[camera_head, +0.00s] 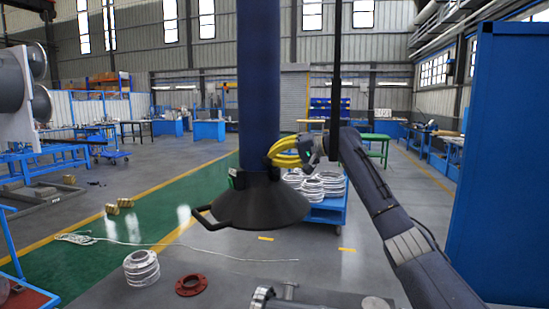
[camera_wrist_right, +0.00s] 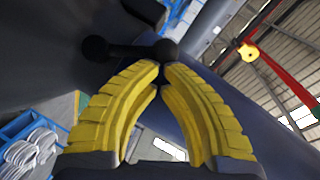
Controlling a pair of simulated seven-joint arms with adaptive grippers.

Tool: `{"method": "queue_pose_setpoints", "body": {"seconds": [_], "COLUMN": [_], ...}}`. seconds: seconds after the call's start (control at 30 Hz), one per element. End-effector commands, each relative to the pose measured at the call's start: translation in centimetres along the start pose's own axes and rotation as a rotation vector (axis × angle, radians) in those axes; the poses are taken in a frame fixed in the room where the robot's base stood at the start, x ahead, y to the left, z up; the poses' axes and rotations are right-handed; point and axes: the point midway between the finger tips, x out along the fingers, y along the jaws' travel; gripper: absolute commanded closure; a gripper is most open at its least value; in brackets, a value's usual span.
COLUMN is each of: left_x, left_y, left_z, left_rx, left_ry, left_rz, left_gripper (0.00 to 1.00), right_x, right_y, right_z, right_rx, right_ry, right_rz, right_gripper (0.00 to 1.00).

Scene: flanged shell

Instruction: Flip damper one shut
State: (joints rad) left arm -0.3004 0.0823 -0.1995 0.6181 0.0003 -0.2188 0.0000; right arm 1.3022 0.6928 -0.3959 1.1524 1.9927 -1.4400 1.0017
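A dark blue vertical duct (camera_head: 258,85) widens at its foot into a black conical hood (camera_head: 262,208). My right gripper (camera_head: 270,156), with yellow curved fingers, is at the right side of the duct, just above the hood. In the right wrist view its fingertips (camera_wrist_right: 160,68) nearly meet. A black lever (camera_wrist_right: 128,50) with rounded ends lies against the dark surface just beyond the tips, one knob right at them. I cannot tell whether the tips touch the knob. The lever does not show clearly in the head view. My left gripper is not in view.
A bent handle (camera_head: 203,217) sticks out left from the hood rim. A blue cart (camera_head: 326,213) with white rings stands behind it. A tall blue panel (camera_head: 505,160) is close on the right. White rings (camera_head: 141,267) and a red flange (camera_head: 190,285) lie lower left.

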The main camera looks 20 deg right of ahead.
Motion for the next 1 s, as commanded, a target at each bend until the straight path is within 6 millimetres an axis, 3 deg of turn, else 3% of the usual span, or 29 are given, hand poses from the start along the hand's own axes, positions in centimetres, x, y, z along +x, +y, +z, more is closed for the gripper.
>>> {"method": "queue_pose_setpoints", "body": {"seconds": [0.6, 1.0], "left_x": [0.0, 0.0], "left_y": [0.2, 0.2], "left_z": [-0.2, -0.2], "left_rx": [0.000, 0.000], "left_ry": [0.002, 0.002], "left_rz": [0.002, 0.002], "left_gripper": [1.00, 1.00], "right_x": [-2.0, -2.5], "right_y": [-7.1, -8.8], "right_z": [-3.0, -3.8], "right_rx": [-0.002, -0.001], "right_ry": [0.000, 0.000], "right_rz": [-0.002, 0.000], "right_gripper": [1.00, 1.00]}}
